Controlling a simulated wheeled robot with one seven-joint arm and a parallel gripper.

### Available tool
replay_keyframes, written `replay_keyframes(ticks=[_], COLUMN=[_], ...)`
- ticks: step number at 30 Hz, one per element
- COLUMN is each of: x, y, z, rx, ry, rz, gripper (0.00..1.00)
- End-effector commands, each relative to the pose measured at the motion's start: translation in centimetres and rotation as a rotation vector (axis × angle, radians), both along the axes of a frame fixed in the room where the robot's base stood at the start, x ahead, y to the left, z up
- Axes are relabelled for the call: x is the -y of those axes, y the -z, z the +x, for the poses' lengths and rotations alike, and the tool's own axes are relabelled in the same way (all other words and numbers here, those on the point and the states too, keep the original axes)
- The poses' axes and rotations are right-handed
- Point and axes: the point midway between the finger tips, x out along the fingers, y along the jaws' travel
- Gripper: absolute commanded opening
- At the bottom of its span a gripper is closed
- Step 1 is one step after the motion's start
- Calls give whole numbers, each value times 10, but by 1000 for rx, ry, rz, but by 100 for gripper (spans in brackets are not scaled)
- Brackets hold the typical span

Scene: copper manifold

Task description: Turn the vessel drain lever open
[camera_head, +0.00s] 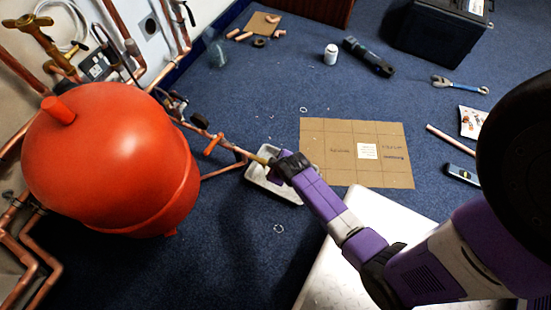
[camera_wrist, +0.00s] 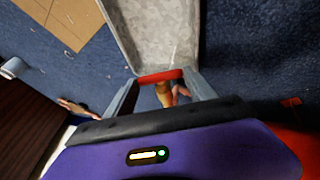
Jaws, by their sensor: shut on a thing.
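The red vessel (camera_head: 115,160) stands at the left on copper pipework. In the wrist view a red lever (camera_wrist: 160,76) lies crosswise between my fingertips, with a brass fitting (camera_wrist: 164,94) below it. My gripper (camera_head: 272,164) is at the end of the pipe branch, where a brass end (camera_head: 262,159) shows beside it; in the wrist view my gripper (camera_wrist: 162,79) is shut on the red lever. In the head view my fingers hide the lever. An orange-red handle (camera_head: 213,144) sits farther left along the same pipe.
A grey tray (camera_head: 293,197) lies on the floor below my gripper. A cardboard sheet (camera_head: 340,174) lies right of it. A black box (camera_head: 440,35), a white bottle (camera_head: 331,54), a wrench (camera_head: 460,85) and pipe pieces lie farther off.

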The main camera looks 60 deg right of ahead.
Motion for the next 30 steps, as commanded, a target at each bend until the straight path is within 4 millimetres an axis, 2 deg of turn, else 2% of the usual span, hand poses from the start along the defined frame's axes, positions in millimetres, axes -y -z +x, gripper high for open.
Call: replay_keyframes(ticks=[12, 30], x=[-11, -19], y=[12, 18], z=[0, 2], rx=[13, 30], ry=[-6, -10], rz=[-341, -855], gripper=[23, 23])
